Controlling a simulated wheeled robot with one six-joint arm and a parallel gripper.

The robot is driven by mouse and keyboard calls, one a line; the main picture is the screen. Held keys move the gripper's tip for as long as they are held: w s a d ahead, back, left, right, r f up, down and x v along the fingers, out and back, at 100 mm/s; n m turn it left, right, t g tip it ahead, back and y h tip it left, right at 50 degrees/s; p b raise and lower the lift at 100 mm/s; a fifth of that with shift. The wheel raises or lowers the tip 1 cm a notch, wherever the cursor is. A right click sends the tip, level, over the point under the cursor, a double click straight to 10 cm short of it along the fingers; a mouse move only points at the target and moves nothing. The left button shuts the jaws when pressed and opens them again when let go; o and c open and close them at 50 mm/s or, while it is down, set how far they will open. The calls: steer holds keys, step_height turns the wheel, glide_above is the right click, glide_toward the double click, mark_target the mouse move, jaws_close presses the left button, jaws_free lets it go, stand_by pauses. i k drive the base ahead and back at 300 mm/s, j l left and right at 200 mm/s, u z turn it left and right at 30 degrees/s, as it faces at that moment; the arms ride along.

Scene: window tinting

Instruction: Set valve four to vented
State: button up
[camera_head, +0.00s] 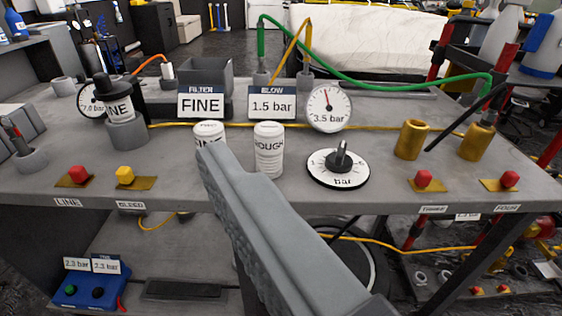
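The valve labelled FOUR has a red knob (510,178) on a brass plate (497,187) at the right front edge of the grey bench. Its label (507,208) is on the bench edge below. What the knob's position means cannot be read from here. My gripper (222,160) shows as a long grey shape reaching up from the bottom centre, well to the left of valve four. Only one finger-like form is clear, and I cannot tell whether it is open or shut. No held thing is visible.
To the left of valve four is another red knob (424,179), with two brass cylinders behind. A bar dial (338,168), a gauge (328,108) and white canisters (268,150) stand mid-bench. Red LINE (78,174) and yellow BLEED (125,175) knobs are at left. A green hose arches behind.

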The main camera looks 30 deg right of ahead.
mark_target(509, 178)
steer(key=z, duration=1.9)
